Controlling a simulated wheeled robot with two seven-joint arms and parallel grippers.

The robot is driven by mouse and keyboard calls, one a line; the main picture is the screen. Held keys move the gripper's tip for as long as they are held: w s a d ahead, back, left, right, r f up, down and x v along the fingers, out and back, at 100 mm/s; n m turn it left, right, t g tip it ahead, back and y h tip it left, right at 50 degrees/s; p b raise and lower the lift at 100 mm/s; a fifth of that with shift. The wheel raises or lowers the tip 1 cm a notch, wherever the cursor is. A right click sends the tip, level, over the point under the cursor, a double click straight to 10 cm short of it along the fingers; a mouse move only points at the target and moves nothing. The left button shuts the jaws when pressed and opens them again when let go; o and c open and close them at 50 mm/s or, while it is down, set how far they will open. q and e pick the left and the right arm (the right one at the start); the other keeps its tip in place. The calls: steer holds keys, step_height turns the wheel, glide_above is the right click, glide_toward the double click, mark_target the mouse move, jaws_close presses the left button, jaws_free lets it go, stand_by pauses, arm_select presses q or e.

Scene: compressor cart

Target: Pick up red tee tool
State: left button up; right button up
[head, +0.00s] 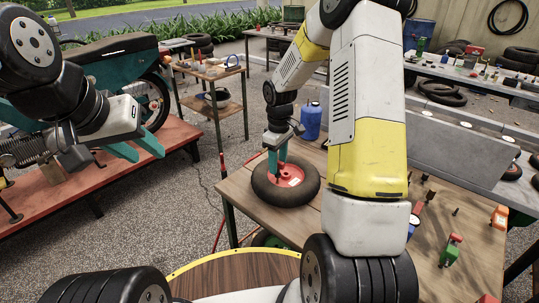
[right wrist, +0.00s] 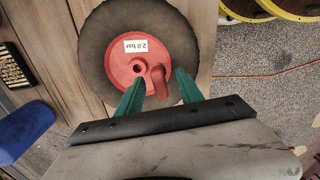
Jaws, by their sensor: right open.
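My right gripper (head: 279,170) is over the red hub of a black-tyred wheel (head: 259,191) lying flat on the wooden table. In the right wrist view its green fingers (right wrist: 160,90) are open, one on each side of a short red piece (right wrist: 158,76) on the hub. This piece has a rounded end and could be the red tee tool; I cannot tell for sure, nor whether the fingers touch it. The wheel (right wrist: 105,70) carries a white "2.0 bar" label beside it. My left gripper (head: 138,152) is open and empty at the left, near the red platform.
A blue bottle (head: 311,122) stands behind the wheel. Several small red, green and blue items, such as a green-and-red one (head: 450,250), lie on the table's right part. A teal motorbike (head: 125,65) stands on a red platform (head: 60,190) at left.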

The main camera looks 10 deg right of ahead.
steer(key=shift+f, duration=1.5)
jaws_close()
steer(key=shift+r, duration=0.15)
steer(key=shift+r, duration=0.6)
step_height(320, 180, up, 2)
steer(key=shift+r, duration=0.1)
steer(key=s+a+r, duration=0.1)
steer(key=s+a, duration=0.1)
steer(key=s, duration=0.5)
steer(key=s+a+r, duration=0.1)
steer(key=s+a, duration=0.1)
steer(key=s, duration=0.6)
steer(key=shift+s+a+r, duration=0.1)
steer(key=shift+r, duration=1)
steer(key=shift+s+a+r, duration=0.1)
steer(key=shift+r, duration=1)
